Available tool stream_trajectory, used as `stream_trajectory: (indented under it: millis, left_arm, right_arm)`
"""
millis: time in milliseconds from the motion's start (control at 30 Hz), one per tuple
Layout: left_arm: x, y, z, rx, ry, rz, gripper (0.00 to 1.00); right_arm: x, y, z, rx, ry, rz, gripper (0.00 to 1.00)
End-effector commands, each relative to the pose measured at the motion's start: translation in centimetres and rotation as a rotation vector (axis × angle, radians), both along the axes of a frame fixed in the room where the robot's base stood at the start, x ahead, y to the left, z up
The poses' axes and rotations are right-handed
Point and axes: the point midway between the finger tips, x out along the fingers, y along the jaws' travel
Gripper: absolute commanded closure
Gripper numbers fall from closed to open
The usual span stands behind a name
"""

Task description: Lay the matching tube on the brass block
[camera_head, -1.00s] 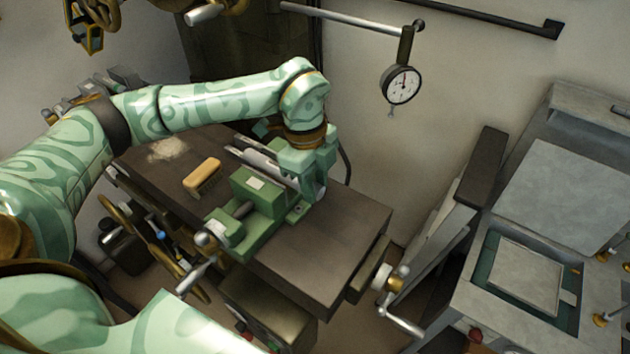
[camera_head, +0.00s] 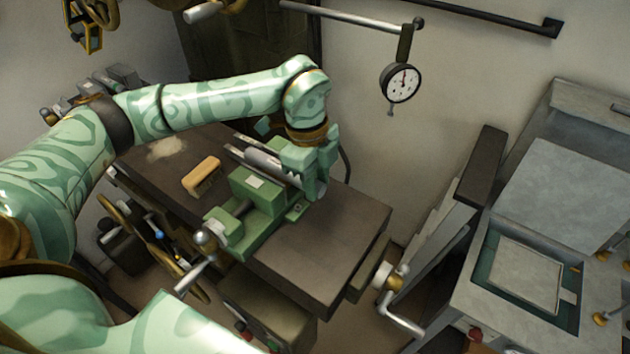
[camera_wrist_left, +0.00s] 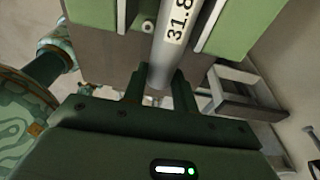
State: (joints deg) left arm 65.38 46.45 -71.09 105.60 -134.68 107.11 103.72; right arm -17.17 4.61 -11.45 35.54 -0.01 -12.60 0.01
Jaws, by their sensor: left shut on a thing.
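My left gripper (camera_head: 308,184) is over the green vise (camera_head: 257,199) on the bench. It is shut on a grey metal tube (camera_head: 262,161), which lies along the vise jaws at its back side. In the left wrist view the tube (camera_wrist_left: 176,42) bears a white label reading "31.8", with a last digit cut off or unclear. Its near end sits between the two dark fingers (camera_wrist_left: 159,86), with green jaw blocks to either side. I cannot make out a brass block. My right gripper is not in view.
A wooden brush (camera_head: 202,174) lies on the dark bench (camera_head: 325,245) left of the vise. A dial gauge (camera_head: 401,83) hangs from a rod behind. The bench's right end is clear. A grey machine (camera_head: 560,180) stands at right.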

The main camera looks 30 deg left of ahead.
Motion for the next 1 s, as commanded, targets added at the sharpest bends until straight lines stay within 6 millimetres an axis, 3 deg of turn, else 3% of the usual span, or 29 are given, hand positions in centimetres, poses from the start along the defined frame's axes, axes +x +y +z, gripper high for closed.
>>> stream_trajectory:
  millis: [367, 400, 500, 800, 1000]
  left_arm:
    - [0.3, -0.1, -0.1, 0.0, 0.001, -0.001, 0.94]
    - [0.3, 0.0, -0.1, 0.0, 0.001, -0.001, 0.69]
    - [0.3, 0.0, -0.1, 0.0, 0.001, -0.001, 0.47]
    - [0.3, 0.0, 0.1, 0.0, 0.001, 0.0, 0.47]
    - [0.3, 0.0, 2.0, 0.0, -0.001, 0.0, 0.47]
  right_arm:
    - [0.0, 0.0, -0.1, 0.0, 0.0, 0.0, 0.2]
    - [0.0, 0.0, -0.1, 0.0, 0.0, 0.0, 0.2]
    - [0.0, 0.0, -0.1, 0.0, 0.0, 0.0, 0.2]
    - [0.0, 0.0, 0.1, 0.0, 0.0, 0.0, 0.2]
    - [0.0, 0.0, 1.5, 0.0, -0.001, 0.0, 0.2]
